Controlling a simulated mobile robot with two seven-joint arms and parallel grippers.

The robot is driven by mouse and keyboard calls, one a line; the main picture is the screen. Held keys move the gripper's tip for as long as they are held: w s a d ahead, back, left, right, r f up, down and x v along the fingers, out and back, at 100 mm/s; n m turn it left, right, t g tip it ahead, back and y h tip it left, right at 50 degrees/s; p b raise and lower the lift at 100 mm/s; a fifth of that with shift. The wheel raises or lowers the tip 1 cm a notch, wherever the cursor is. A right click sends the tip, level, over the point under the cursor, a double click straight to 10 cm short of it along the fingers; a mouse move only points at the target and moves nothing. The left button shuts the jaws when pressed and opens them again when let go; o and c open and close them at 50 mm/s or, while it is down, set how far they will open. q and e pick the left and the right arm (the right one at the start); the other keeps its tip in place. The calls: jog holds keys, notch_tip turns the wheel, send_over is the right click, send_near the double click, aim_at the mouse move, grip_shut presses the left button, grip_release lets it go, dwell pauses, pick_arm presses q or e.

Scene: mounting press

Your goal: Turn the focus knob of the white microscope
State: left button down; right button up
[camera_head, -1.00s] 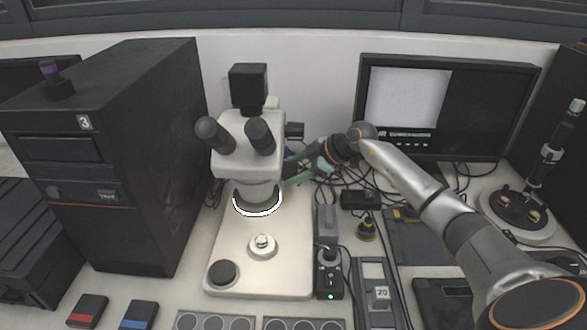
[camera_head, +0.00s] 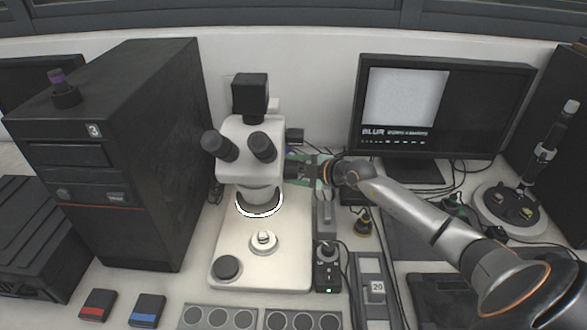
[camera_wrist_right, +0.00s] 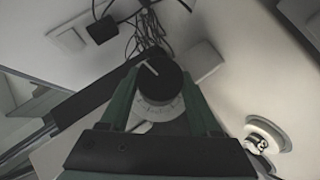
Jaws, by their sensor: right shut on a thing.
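The white microscope (camera_head: 240,240) stands upright in the middle of the bench, with two black eyepieces, a black camera on top and a lit ring under its head. Its focus knob (camera_wrist_right: 160,78) is black with a white mark line and a pale graduated collar. My right gripper (camera_head: 296,170) reaches in from the right beside the microscope head. In the right wrist view its green fingers (camera_wrist_right: 158,92) are on both sides of the knob, shut on it. In the head view the knob is mostly hidden by the gripper. My left gripper is not in view.
A black computer tower (camera_head: 120,160) stands close on the left. A monitor (camera_head: 440,110) at the back right shows a grey square and the word BLUR. A small black box (camera_head: 328,265) with a green light stands right of the microscope base. Cables lie behind.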

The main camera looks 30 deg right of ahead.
jog(key=shift+f, duration=0.1)
jog(key=o, duration=1.4)
jog(key=shift+c, duration=0.2)
jog(key=v, duration=1.2)
jog(key=shift+s, duration=0.25)
jog(key=shift+d, duration=0.15)
